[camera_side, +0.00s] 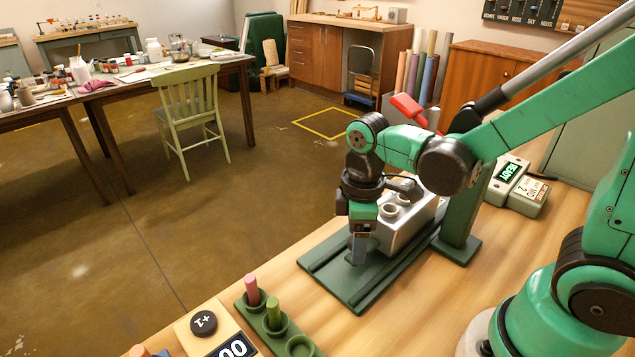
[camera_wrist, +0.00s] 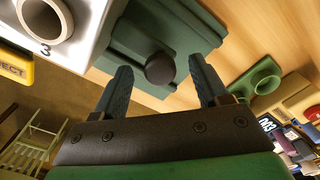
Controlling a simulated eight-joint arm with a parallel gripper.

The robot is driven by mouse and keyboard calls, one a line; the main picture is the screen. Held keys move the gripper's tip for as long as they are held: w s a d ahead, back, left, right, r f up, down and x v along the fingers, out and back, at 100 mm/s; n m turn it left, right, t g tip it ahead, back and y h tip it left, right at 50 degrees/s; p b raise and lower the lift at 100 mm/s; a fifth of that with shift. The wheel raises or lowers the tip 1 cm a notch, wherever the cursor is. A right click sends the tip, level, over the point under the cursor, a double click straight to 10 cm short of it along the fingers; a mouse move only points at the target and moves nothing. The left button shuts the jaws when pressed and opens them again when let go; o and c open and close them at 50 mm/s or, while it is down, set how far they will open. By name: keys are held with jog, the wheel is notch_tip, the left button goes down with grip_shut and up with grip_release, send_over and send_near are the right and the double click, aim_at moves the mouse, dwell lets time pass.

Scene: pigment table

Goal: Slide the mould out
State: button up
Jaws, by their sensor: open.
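The silver block with raised round openings (camera_side: 412,235), seemingly the mould, sits on a dark green base plate (camera_side: 325,268) under the press. In the wrist view the block (camera_wrist: 88,15) shows at upper left, with a "3" by one opening. A dark round knob (camera_wrist: 160,68) stands in front of it on the green base. My gripper (camera_side: 358,260) points down at the front end of the block. In the wrist view my gripper (camera_wrist: 162,75) is open, its two fingers on either side of the knob, with gaps showing. The side view hides the knob behind my gripper.
A green press column (camera_side: 463,215) with a red handle (camera_side: 408,110) stands at the block. A green rack (camera_side: 285,330) with a pink and a green stick and a "+1" button box (camera_side: 203,322) stand at the front. A "READY" box (camera_side: 515,185) stands at right. Bare wood lies between.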

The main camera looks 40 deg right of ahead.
grip_shut()
dwell(1.4)
